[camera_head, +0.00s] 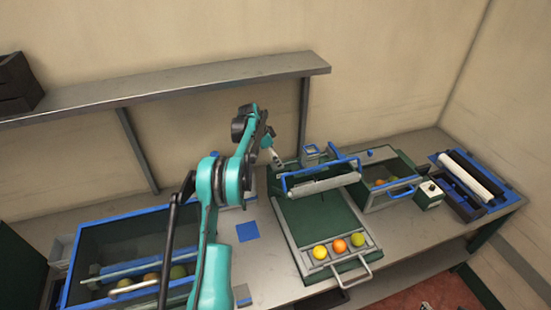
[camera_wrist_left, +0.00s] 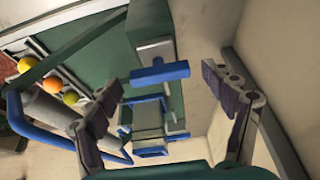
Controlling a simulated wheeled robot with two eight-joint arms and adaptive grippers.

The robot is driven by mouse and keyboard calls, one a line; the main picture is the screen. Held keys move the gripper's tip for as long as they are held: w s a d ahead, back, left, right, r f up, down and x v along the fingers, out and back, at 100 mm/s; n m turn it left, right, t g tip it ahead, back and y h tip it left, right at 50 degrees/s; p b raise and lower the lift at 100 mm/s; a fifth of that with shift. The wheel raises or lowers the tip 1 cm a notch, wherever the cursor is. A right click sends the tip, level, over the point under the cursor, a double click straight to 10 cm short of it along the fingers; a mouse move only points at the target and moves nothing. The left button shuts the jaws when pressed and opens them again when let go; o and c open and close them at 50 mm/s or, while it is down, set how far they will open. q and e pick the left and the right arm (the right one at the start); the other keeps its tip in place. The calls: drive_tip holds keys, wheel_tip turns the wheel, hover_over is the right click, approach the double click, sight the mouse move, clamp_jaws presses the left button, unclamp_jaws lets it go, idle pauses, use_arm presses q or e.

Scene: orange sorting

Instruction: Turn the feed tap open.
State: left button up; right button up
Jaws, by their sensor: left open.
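The feed tap, a blue T-shaped handle (camera_wrist_left: 160,72) on a grey block, shows in the left wrist view between my fingers, slightly beyond them. In the head view I cannot make the tap out; my arm and gripper cover that area. My left gripper (camera_head: 276,162) is at the back left corner of the green sorting unit (camera_head: 292,222). In the left wrist view my left gripper (camera_wrist_left: 162,88) has its fingers spread wide on either side of the handle, with nothing held. Contact with the handle is not seen. My right gripper is out of view.
A roller with blue handles (camera_head: 322,181) crosses the unit; several fruits lie at its front. A blue-rimmed bin (camera_head: 108,224) stands left, a fruit crate (camera_head: 376,200) right. A white box (camera_head: 428,194) and a roller tray (camera_head: 465,208) stand farther right. A shelf (camera_head: 190,83) runs above.

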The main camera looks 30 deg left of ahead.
use_arm(q)
drive_tip(key=shift+d+f, duration=0.1)
drive_tip(key=shift+f, duration=0.15)
drive_tip(key=shift+c, duration=0.3)
drive_tip(key=c, duration=1.1)
